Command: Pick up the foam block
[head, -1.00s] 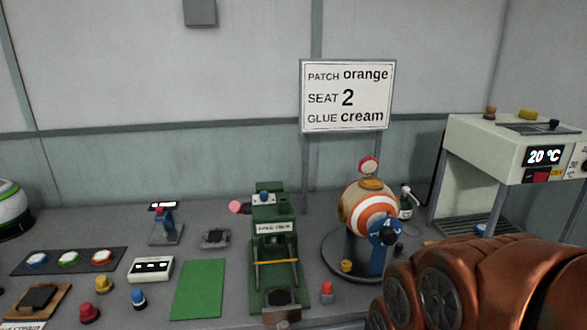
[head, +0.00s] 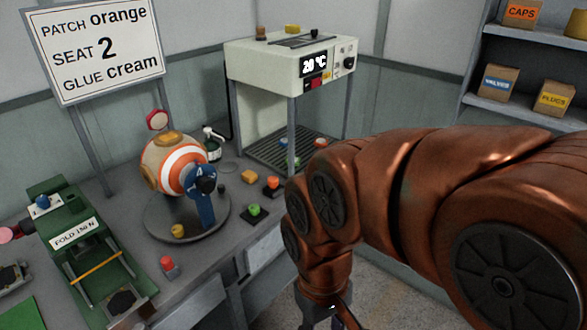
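I cannot tell for sure which thing is the foam block. A small yellow-tan block (head: 248,177) lies on the bench right of the ball stand and could be it. Beside it are an orange piece (head: 272,182) and a green piece (head: 254,210), each on a dark base. My gripper (head: 325,318) hangs at the bottom edge, right of the bench and apart from these pieces. Its fingers are mostly cut off by the frame, so its opening and anything in it are hidden.
A striped ball (head: 172,163) sits on a round stand. A green press (head: 75,245) is at left. A white heater (head: 290,65) on legs stands behind, with small pieces on top and under it. Shelves (head: 530,105) with boxes are at right. Floor shows right of the bench.

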